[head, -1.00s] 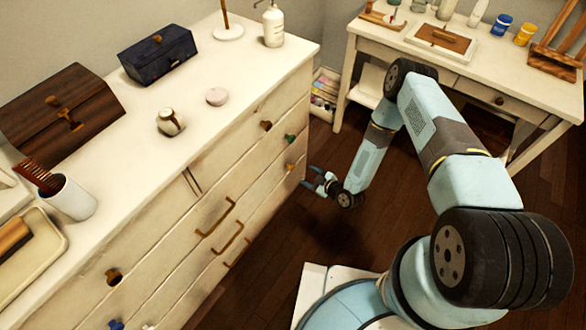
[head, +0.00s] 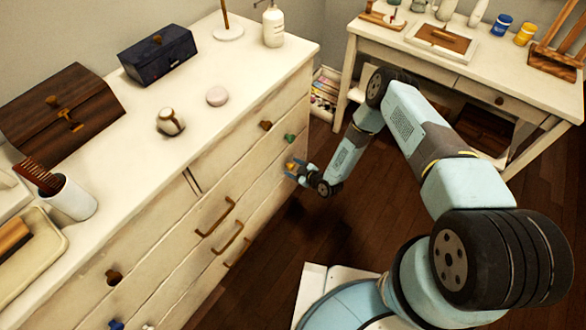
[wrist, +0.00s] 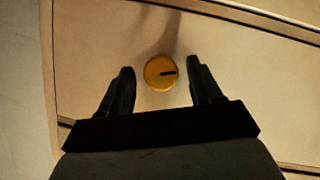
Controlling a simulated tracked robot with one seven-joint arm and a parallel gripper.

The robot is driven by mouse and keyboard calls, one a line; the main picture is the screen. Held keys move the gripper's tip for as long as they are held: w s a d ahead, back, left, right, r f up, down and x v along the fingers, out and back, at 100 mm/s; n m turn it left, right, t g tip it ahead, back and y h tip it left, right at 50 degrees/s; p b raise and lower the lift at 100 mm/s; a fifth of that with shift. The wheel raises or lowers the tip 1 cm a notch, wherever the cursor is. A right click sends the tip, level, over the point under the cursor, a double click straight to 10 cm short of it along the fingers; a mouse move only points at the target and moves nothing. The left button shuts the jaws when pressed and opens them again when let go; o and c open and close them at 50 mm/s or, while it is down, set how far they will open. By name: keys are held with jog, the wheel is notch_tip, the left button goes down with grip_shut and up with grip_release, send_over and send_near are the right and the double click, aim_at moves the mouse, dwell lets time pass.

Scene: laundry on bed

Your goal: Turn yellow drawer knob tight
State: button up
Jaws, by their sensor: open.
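My gripper (wrist: 161,78) is open, with one dark finger on each side of the knob and a visible gap on both sides. In the head view the knob (head: 290,166) is partly hidden behind my gripper (head: 295,170), which is at the right end of the dresser front. I cannot tell how deep the fingers reach around the knob.
The dresser (head: 225,150) has a brown knob (head: 266,125) and a green knob (head: 290,138) above the yellow one, and bar handles (head: 215,217) to the left. A white desk (head: 480,75) stands behind my arm. Dark floor (head: 300,225) below is clear.

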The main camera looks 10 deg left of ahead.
jog(key=shift+c, duration=0.5)
jog(key=c, duration=0.9)
jog(key=shift+w+a+r, duration=0.1)
